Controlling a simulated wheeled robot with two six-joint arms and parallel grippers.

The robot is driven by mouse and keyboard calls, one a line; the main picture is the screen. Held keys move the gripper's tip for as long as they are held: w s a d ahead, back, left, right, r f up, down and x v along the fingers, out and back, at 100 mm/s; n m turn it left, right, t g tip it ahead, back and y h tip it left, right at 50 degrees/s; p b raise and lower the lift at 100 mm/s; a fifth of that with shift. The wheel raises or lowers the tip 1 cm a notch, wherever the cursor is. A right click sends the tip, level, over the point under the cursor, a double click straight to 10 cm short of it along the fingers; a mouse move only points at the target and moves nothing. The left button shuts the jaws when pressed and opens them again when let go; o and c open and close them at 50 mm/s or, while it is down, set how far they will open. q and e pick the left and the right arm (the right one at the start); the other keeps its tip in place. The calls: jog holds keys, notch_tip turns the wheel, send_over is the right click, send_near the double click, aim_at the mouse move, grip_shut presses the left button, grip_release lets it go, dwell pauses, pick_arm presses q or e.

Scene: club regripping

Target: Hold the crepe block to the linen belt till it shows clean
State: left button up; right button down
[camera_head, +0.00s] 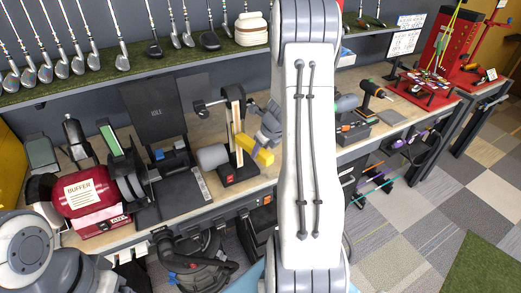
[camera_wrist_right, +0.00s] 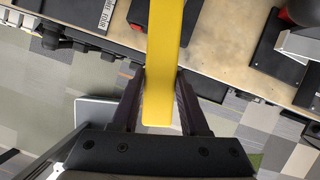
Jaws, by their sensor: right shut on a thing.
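The crepe block is a long yellow bar (camera_head: 257,151) in the head view, at the belt machine's right side. My right gripper (camera_head: 267,132) is shut on it, partly hidden behind my own arm. In the right wrist view the yellow bar (camera_wrist_right: 163,60) runs between the two dark fingers of the right gripper (camera_wrist_right: 160,85) and out past the top edge. The linen belt (camera_head: 235,112) is a narrow upright pale band on a machine with a black base. The block's left end is close to the belt; I cannot tell whether they touch. My left gripper is out of view.
A grey drum (camera_head: 212,157) sits left of the belt. Golf clubs (camera_head: 75,62) line the shelf behind. A red rack (camera_head: 440,55) stands at far right.

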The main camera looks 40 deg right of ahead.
aim_at(267, 159)
jog(key=shift+d, duration=0.15)
jog(key=shift+a, duration=0.3)
jog(key=shift+d, duration=0.3)
jog(key=shift+a+p, duration=0.25)
jog(key=shift+p, duration=0.05)
dwell(0.4)
jog(key=shift+s+a, duration=0.1)
jog(key=s+b, duration=0.1)
jog(key=s, duration=0.1)
jog(key=s+b, duration=0.1)
jog(key=shift+s+a+f+b, duration=0.1)
jog(key=shift+s+a+b, duration=0.25)
jog(key=shift+a+b, duration=0.05)
jog(key=shift+s+a, duration=0.1)
jog(key=shift+s, duration=0.3)
dwell(0.5)
